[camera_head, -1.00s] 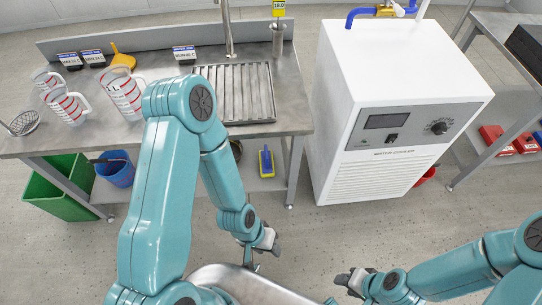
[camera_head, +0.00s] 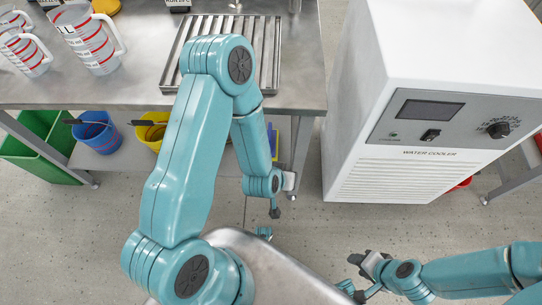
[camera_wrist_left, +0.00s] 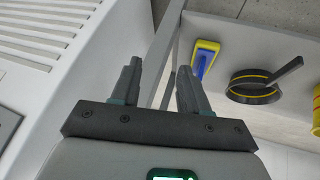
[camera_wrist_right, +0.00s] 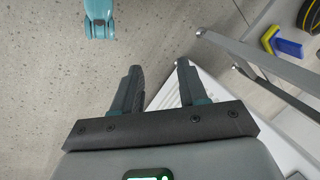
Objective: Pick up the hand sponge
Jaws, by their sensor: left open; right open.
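The hand sponge, a yellow pad with a blue handle, lies on the lower shelf of the sink table in the left wrist view (camera_wrist_left: 205,58). It also shows near the top right of the right wrist view (camera_wrist_right: 287,46). In the head view my left arm hides most of it. My left gripper (camera_head: 269,222) is open and empty, in front of the table and apart from the sponge; its jaws show in the left wrist view (camera_wrist_left: 160,72). My right gripper (camera_head: 357,273) is open and empty over the floor; its jaws also show in the right wrist view (camera_wrist_right: 158,68).
The water cooler (camera_head: 430,120) stands right of the table. Blue (camera_head: 96,132) and yellow (camera_head: 152,131) buckets are under the table, beside a green bin (camera_head: 40,150). Measuring jugs (camera_head: 88,40) stand on top. A table leg (camera_head: 301,155) is close to my left arm. Floor between is clear.

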